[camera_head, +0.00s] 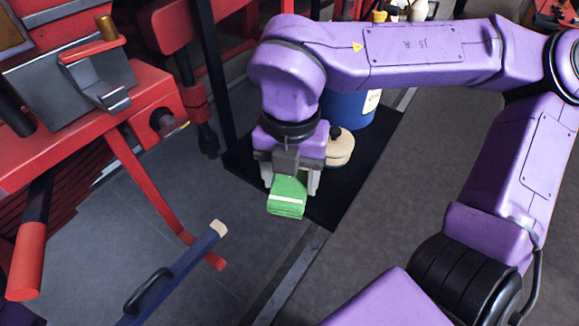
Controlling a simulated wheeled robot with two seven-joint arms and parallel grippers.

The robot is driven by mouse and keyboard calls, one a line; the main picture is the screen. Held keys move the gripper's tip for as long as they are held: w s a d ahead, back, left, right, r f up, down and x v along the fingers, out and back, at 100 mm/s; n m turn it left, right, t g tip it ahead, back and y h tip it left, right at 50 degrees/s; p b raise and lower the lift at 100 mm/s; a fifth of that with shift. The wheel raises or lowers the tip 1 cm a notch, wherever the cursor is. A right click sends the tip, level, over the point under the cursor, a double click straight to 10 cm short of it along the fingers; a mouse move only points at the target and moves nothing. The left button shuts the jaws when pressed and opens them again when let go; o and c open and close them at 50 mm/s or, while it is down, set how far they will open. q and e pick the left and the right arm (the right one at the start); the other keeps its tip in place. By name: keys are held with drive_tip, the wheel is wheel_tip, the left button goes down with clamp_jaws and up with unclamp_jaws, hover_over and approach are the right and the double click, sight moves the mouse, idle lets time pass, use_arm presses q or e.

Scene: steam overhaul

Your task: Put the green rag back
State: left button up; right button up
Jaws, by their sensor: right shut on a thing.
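The green rag (287,198) is a folded pad with a pale stripe, in the middle of the head view. My right gripper (290,185) points down and is shut on the rag, with a light finger on each side of it. The rag is over the near part of a black mat or tray (345,196). I cannot tell whether the rag touches that surface or hangs just above it. My purple right arm comes in from the right and hides part of the area behind. My left gripper is not in view.
A blue container (348,108) and a round beige-topped object (339,150) stand on the black surface behind the gripper. Red machinery (100,110) fills the left. A blue bar with a handle (172,277) is at the lower left. Grey floor (240,240) is open in front.

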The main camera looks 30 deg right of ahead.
drive_tip(key=w+d+f+b, duration=0.1)
drive_tip(key=w+d+f, duration=0.2)
drive_tip(key=w+d+f+b, duration=0.1)
drive_tip(key=w+d+f, duration=0.2)
drive_tip(key=w, duration=0.1)
drive_tip(key=shift+f+b, duration=0.3)
drive_tip(key=shift+f, duration=0.1)
drive_tip(key=shift+w+d+f, duration=0.1)
drive_tip(key=shift+f, duration=0.1)
drive_tip(key=f+b, duration=0.2)
drive_tip(key=f, duration=0.1)
drive_tip(key=d+f+b, duration=0.1)
drive_tip(key=b, duration=0.1)
drive_tip(key=shift+w+f, duration=0.35)
drive_tip(key=shift+f, duration=0.05)
drive_tip(key=shift+w, duration=0.1)
drive_tip(key=shift+c, duration=0.4)
drive_tip(key=shift+a+r, duration=0.1)
drive_tip(key=shift+r, duration=0.1)
drive_tip(key=o, duration=1)
